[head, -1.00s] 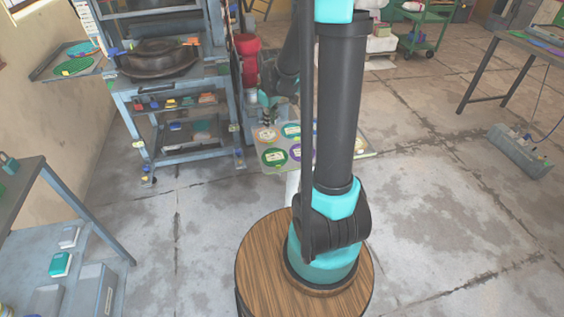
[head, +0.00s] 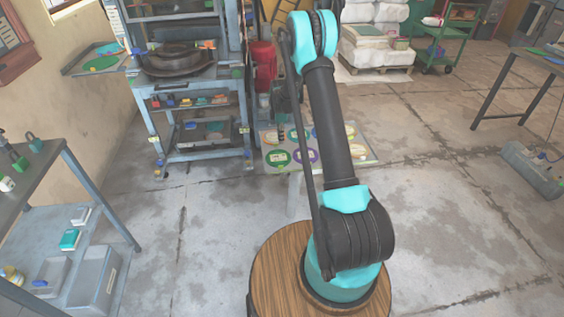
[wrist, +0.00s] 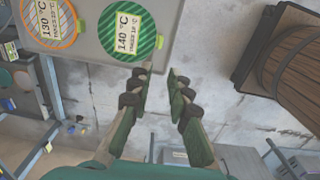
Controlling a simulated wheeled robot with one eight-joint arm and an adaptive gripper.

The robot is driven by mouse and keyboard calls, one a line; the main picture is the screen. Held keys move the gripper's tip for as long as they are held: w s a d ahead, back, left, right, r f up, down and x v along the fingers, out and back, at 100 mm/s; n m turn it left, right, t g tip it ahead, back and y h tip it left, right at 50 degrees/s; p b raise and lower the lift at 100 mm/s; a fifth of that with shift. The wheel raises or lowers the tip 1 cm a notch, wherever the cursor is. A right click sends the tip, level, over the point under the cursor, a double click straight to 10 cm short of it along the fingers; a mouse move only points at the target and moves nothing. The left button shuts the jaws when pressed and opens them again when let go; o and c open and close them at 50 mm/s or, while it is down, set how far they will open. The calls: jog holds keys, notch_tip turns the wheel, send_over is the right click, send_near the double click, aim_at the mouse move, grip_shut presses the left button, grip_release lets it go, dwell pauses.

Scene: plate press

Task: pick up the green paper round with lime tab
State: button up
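A green round (head: 102,63) lies flat on a tray at the far left in the head view, in front of a teal round (head: 108,48); it is too small there to make out a lime tab. In the wrist view my gripper (wrist: 160,77) is open, with nothing between its fingers. Its fingertips are near the edge of a grey board (wrist: 88,50), just below a green striped disc marked 140 °C (wrist: 127,31). I cannot tell whether that disc is loose paper or a marking.
An orange-ringed 130 °C disc (wrist: 50,22) is also on the board. The board (head: 362,160) shows behind my arm. A blue press frame (head: 243,120) stands at left, a grey bench (head: 105,205) nearer.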

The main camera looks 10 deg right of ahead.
notch_tip(320, 180, down, 17)
jog(key=shift+f, duration=0.2)
dwell(0.6)
jog(key=shift+c, duration=0.6)
grip_shut()
